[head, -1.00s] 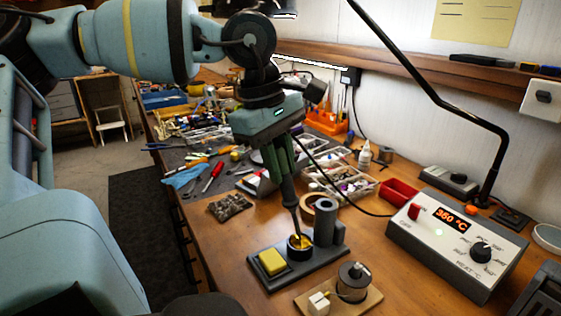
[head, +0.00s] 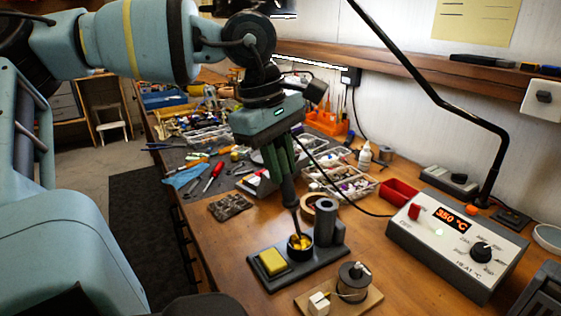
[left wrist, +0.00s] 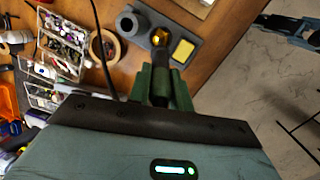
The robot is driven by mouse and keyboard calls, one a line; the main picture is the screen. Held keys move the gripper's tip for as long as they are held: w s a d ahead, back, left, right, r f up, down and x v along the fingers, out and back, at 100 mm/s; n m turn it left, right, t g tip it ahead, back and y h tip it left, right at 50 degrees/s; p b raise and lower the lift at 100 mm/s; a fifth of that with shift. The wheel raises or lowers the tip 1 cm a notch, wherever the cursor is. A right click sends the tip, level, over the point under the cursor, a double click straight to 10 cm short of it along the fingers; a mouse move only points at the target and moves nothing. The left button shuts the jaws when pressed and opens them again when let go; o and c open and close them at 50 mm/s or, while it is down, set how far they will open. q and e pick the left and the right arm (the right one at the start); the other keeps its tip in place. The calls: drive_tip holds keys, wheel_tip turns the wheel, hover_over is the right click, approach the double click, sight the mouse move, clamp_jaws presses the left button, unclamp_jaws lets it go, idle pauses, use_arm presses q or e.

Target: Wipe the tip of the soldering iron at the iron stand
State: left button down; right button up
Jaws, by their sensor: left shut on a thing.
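My left gripper (head: 283,165) is shut on the soldering iron (head: 289,192) and holds it almost upright, tip down. The iron stand (head: 318,262) is a dark base with a yellow sponge (head: 272,262), a round cup of brass wool (head: 300,243) and a grey upright holder (head: 325,222). The iron's tip is at the brass wool; whether it is pressed in cannot be told. In the left wrist view the iron (left wrist: 161,84) points at the brass wool (left wrist: 159,37), beside the sponge (left wrist: 183,50).
The soldering station (head: 455,245) reads 350 °C, right of the stand. A cable runs from the iron to the station.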

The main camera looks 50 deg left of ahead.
idle(0.6)
